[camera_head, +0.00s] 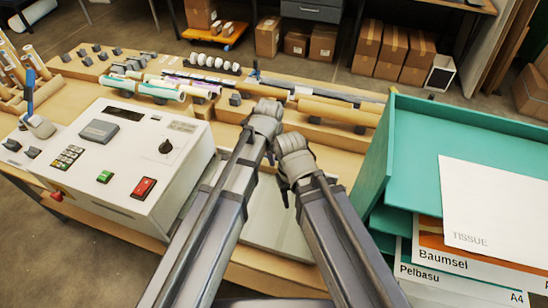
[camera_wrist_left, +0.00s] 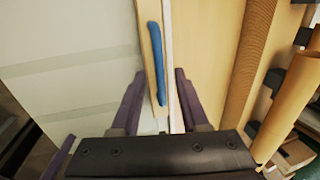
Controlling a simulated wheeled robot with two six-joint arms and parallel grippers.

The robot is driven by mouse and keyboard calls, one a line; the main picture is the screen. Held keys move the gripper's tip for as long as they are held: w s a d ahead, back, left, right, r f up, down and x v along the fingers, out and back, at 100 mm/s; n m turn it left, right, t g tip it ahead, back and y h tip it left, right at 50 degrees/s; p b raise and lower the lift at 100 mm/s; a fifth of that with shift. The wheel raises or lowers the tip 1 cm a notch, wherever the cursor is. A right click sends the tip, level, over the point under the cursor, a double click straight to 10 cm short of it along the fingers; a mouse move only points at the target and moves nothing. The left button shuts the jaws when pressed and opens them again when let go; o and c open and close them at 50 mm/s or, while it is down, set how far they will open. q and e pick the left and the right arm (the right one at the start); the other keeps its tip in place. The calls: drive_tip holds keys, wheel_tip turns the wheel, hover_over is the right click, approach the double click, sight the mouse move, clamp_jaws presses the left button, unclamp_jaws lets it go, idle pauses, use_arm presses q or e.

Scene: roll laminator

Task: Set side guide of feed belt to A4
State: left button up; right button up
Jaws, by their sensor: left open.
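In the left wrist view, a pale wooden bar with a long blue strip (camera_wrist_left: 157,62) runs along the edge of a pale grey belt-like surface (camera_wrist_left: 70,70); it looks like the side guide. My left gripper (camera_wrist_left: 160,75) is open, its dark purple fingers on either side of the bar. Contact cannot be told. In the head view my left gripper (camera_head: 265,108) reaches over the bench, its fingers hidden behind its wrist. No A4 mark on the guide is legible.
A white control console (camera_head: 125,155) with buttons and a knob stands left. Teal trays (camera_head: 410,150) with labelled paper packs, one marked A4, stand close on the right. Cardboard-coloured rolls (camera_head: 335,110) lie on wooden racks behind the grippers. Boxes stand on the floor beyond.

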use_arm(q)
drive_tip(key=shift+c, duration=0.3)
clamp_jaws()
idle(1.1)
